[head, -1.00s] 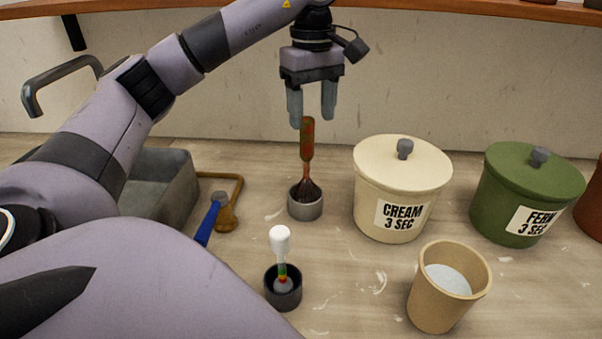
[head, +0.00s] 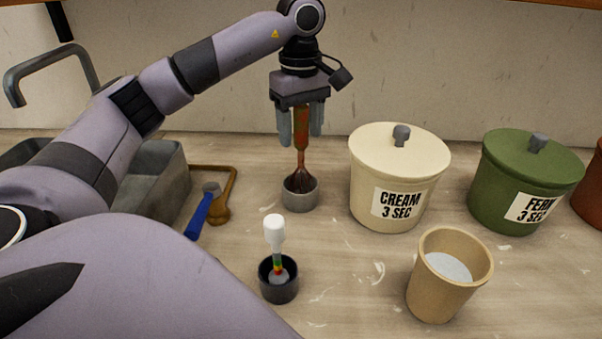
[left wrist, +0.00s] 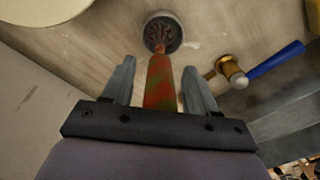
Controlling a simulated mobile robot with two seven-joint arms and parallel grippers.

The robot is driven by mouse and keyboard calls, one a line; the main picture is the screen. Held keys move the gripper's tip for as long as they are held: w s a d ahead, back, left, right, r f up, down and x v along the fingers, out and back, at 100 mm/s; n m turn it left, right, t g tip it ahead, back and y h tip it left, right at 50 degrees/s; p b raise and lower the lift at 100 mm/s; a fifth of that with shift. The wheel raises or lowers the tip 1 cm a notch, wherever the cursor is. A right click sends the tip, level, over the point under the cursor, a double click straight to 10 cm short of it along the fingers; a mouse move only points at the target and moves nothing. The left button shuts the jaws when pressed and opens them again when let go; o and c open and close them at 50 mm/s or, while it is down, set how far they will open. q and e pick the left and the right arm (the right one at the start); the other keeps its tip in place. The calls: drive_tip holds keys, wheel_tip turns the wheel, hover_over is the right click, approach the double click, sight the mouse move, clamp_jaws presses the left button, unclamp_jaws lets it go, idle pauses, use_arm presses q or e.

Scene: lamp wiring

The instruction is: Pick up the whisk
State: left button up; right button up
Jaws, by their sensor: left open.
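The whisk (head: 301,130) stands upright in a small grey cup (head: 300,199), with a red-brown and green handle and its dark wire head down in the cup. My left gripper (head: 301,138) is open, pointing down, with one finger on each side of the upper handle. In the left wrist view the whisk handle (left wrist: 159,82) lies between the two open fingers (left wrist: 158,75), with a gap to each. The grey cup (left wrist: 162,33) with the wire head shows beyond. My right gripper is not in view.
A cream lidded pot (head: 398,180) stands right of the cup, with a green pot (head: 524,185) beyond. A tan cup (head: 447,290) and a dark cup with a white-topped tool (head: 275,240) are nearer. A blue-handled tool (head: 202,212) and grey basin (head: 160,178) are left.

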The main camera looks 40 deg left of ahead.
use_arm(q)
clamp_jaws()
drive_tip(key=shift+r, duration=0.1)
drive_tip(key=shift+r, duration=0.65)
wheel_tip(320, 180, up, 19)
drive_tip(key=p, duration=0.5)
drive_tip(key=shift+f, duration=0.2)
